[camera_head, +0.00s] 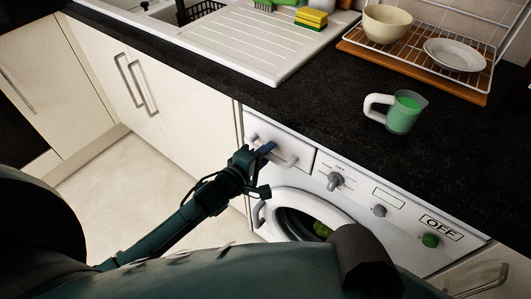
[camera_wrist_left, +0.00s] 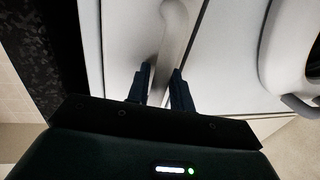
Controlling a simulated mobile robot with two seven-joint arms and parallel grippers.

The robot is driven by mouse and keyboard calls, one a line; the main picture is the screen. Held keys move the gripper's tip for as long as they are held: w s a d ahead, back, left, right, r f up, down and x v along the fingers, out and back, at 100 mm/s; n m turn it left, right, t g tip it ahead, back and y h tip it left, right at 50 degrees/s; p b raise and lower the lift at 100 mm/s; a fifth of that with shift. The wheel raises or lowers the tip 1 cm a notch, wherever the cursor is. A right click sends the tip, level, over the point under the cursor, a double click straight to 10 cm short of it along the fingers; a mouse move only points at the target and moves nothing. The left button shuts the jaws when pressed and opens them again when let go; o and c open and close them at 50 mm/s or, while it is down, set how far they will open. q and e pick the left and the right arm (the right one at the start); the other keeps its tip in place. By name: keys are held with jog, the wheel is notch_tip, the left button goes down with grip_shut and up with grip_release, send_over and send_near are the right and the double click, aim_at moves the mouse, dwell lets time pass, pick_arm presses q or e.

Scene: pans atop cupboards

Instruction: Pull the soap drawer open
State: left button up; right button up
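The soap drawer (camera_head: 287,132) is the white front panel at the upper left of the washing machine, with a pale bar handle (camera_head: 289,159). Its front looks flush with the machine. My left gripper (camera_head: 268,150) is at the left part of this handle. In the left wrist view, the two dark fingers (camera_wrist_left: 161,84) lie on either side of the handle (camera_wrist_left: 173,38), close against it, and appear shut on it. The fingers hide part of the handle. My right gripper is not in view.
The washing machine door (camera_head: 308,222) is below the drawer, with knobs to the right. The dark worktop (camera_head: 300,104) overhangs above. A mug with green contents (camera_head: 404,113) stands on it near the edge. White cupboards (camera_head: 180,110) are at left; the floor (camera_head: 110,190) is clear.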

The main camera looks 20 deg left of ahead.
pick_arm(q)
jog(key=shift+c, duration=0.3)
grip_shut()
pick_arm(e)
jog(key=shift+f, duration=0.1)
pick_arm(q)
jog(key=shift+s, duration=0.1)
